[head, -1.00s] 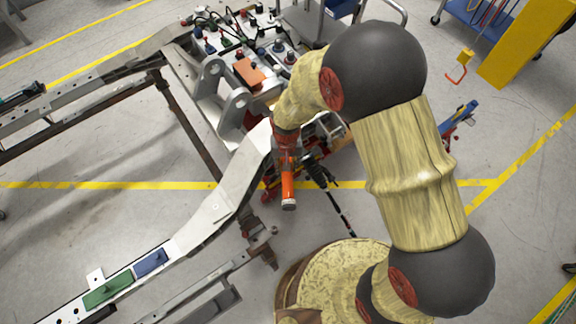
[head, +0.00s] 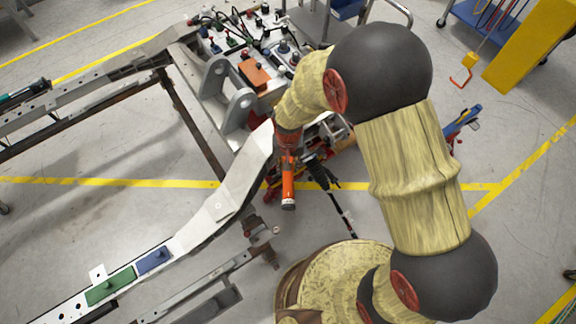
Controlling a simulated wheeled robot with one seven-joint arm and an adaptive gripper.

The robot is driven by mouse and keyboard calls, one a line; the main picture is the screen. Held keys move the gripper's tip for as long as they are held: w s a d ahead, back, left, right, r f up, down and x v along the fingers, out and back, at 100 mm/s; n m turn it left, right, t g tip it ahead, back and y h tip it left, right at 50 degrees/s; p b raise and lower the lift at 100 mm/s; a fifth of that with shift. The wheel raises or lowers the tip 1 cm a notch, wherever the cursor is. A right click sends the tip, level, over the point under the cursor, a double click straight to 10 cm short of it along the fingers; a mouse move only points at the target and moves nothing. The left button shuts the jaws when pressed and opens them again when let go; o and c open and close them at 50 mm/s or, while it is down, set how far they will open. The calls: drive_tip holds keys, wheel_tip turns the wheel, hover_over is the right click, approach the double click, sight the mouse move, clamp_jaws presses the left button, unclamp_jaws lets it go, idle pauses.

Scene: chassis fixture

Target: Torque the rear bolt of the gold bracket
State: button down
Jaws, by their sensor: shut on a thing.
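My gripper (head: 287,138) is at the end of the arm, over the inner side of the light grey chassis rail (head: 232,186). The wrist mostly hides its fingers. It is shut on an orange tool (head: 288,184), whose pale round end points toward the bottom of the picture. A green bracket (head: 110,287) and a blue bracket (head: 155,260) sit on the rail at lower left. I cannot make out a gold bracket or its rear bolt; the arm hides part of the frame.
A tray (head: 222,46) with many small parts and an orange block (head: 254,73) lies at the top. Two grey lugs (head: 238,105) stand up from the chassis beside it. A yellow cabinet (head: 530,45) and a blue cart (head: 480,14) stand at upper right. Floor at right is mostly clear.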

drive_tip(key=shift+w+r+p, duration=0.1)
drive_tip(key=shift+r+p, duration=0.25)
drive_tip(key=shift+r, duration=0.35)
drive_tip(key=shift+r+p, duration=1.6)
drive_tip(key=shift+r, duration=0.85)
drive_tip(key=shift+f, duration=0.1)
